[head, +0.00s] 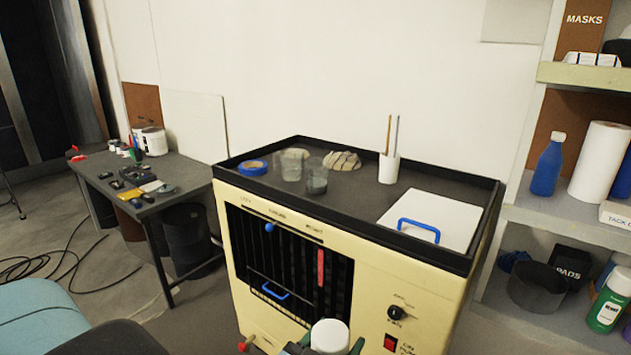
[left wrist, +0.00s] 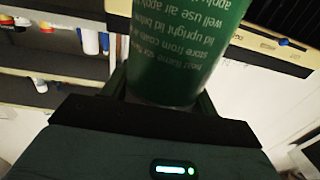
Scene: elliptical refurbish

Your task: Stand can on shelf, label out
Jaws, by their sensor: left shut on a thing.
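The can (left wrist: 185,50) is green with white printed text and fills the top middle of the left wrist view. The text appears upside down there. In the head view, only its white round cap (head: 329,335) shows clearly, at the bottom edge in front of the cream cabinet. My left gripper (head: 326,349) is shut on the can, with most of the gripper cut off by the frame edge. The shelf unit (head: 531,218) stands at the right of the head view, apart from the can. My right gripper is not in view.
A blue bottle (head: 547,168) and white roll (head: 599,162) stand on the middle shelf; a green container (head: 608,302) and dark bowl (head: 537,288) sit below. The cream cabinet (head: 240,240) with its black-rimmed top blocks the centre. A cluttered grey table (head: 185,172) stands left.

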